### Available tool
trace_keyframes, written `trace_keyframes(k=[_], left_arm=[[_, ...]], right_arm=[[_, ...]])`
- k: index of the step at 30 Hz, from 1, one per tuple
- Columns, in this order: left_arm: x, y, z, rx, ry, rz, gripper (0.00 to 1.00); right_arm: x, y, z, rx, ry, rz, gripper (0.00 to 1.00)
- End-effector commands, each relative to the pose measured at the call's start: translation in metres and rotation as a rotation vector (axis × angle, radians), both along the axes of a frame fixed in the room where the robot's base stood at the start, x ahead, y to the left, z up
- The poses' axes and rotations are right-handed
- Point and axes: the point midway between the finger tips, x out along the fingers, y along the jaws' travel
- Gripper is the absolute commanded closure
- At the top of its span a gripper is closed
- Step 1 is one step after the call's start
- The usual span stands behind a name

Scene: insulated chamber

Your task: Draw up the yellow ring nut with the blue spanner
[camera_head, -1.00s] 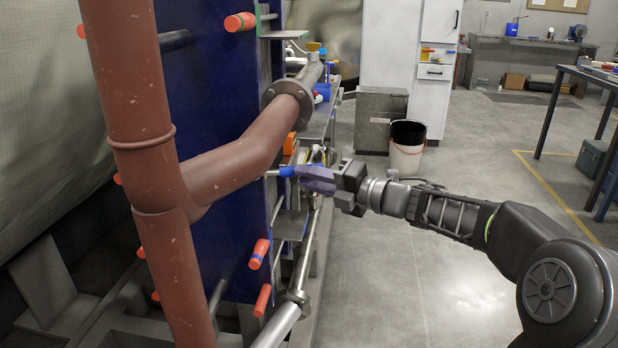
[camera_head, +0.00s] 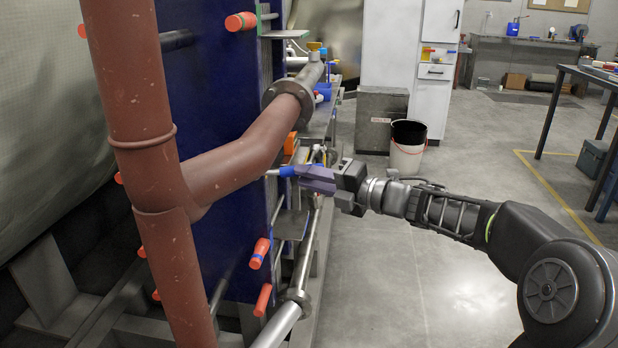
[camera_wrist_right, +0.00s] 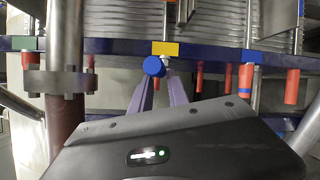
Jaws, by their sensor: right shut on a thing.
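My right gripper (camera_head: 303,173) is shut on the blue spanner (camera_head: 287,171), whose grey shaft runs left toward the edge of the dark blue plate. In the right wrist view the spanner's round blue end (camera_wrist_right: 154,66) shows at the fingertips (camera_wrist_right: 163,82). Just above it is a yellow piece (camera_wrist_right: 165,48) on the blue beam. I cannot tell whether this is the yellow ring nut or a marker, and the spanner's working end is hidden. My left gripper is not in view.
The blue plate (camera_head: 225,120) carries orange-capped rods (camera_head: 259,253), one with a blue band. A thick red pipe (camera_head: 150,120) stands in front and branches toward the plate. A white bucket (camera_head: 407,152) stands behind my right arm.

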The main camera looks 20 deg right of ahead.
Motion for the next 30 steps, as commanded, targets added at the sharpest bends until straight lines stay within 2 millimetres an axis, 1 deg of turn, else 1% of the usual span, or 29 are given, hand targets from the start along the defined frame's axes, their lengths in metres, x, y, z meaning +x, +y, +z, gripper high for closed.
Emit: trace_keyframes(k=[8, 22, 30], left_arm=[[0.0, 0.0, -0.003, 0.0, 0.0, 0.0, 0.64], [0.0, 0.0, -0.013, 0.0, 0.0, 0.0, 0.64], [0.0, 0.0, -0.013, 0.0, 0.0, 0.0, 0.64]], right_arm=[[-0.004, 0.002, 0.0, 0.0, -0.001, 0.0, 1.0], [-0.024, 0.015, 0.0, 0.0, -0.002, 0.001, 1.0], [-0.026, 0.017, 0.001, 0.001, -0.001, 0.0, 1.0]])
